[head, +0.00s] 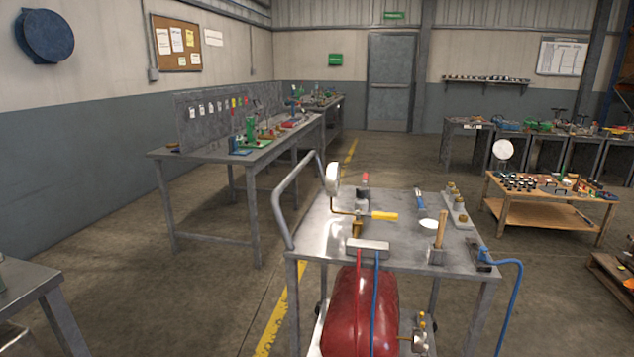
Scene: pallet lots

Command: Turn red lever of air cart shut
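The air cart is a grey metal cart (330,232) with a push handle (283,195) at its left and a red tank (350,310) below its top. A round gauge (332,179) stands on a brass fitting (357,227). A yellow lever (384,215) points right beside that fitting. A small part with a red top (365,177) stands behind it; I cannot tell if it is a lever. Brass fittings with a small gauge (418,340) sit right of the tank; no red lever is clear there. My gripper is not in view.
A wooden-handled tool (440,229) and a blue hose (518,300) are on the cart's right. A long grey workbench (205,155) stands left behind it. A low wooden table (500,215) stands at the right. Open floor lies left of the cart.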

